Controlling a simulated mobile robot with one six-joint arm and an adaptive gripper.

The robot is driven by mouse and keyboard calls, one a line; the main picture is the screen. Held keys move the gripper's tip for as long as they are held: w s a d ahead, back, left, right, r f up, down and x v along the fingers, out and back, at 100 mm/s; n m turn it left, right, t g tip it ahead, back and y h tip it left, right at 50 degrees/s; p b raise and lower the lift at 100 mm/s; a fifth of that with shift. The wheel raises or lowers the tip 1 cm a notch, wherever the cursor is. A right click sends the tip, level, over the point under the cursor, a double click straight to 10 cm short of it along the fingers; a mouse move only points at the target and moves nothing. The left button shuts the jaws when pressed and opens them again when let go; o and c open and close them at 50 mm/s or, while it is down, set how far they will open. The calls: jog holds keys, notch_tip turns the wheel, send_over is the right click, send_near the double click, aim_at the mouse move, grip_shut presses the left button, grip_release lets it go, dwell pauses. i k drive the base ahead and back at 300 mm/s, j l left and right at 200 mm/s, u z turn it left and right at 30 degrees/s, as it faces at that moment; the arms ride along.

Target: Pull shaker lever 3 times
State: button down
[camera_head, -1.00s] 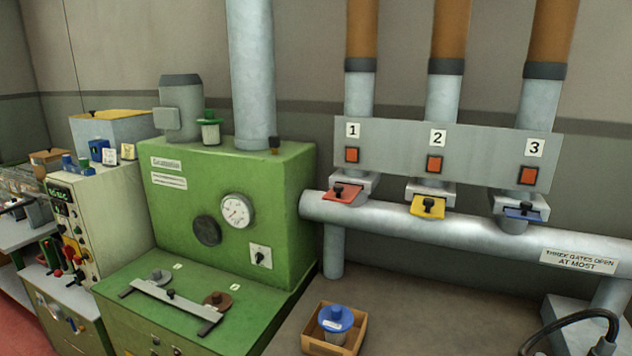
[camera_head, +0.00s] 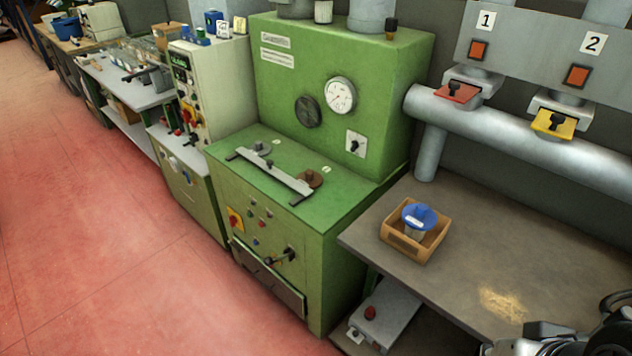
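No part in view is labelled as the shaker lever. A black-handled lever (camera_head: 286,256) sticks out from the front of the green machine (camera_head: 345,75), above a drawer-like opening. Several small knobs sit to its left on the same panel. Dark and metallic parts, probably of my arm, show at the bottom right edge. My gripper's fingers are not in view, and nothing touches the lever.
A wooden box (camera_head: 395,250) with a blue-lidded cup (camera_head: 419,217) stands on the brown bench (camera_head: 470,250). A grey unit with a red button (camera_head: 370,312) sits below the bench. The red floor (camera_head: 100,230) is clear at left.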

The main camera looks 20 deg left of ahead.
aim_at(267, 261)
jog(key=j+z, duration=0.15)
jog(key=j, duration=2.75)
jog(key=i, duration=0.5)
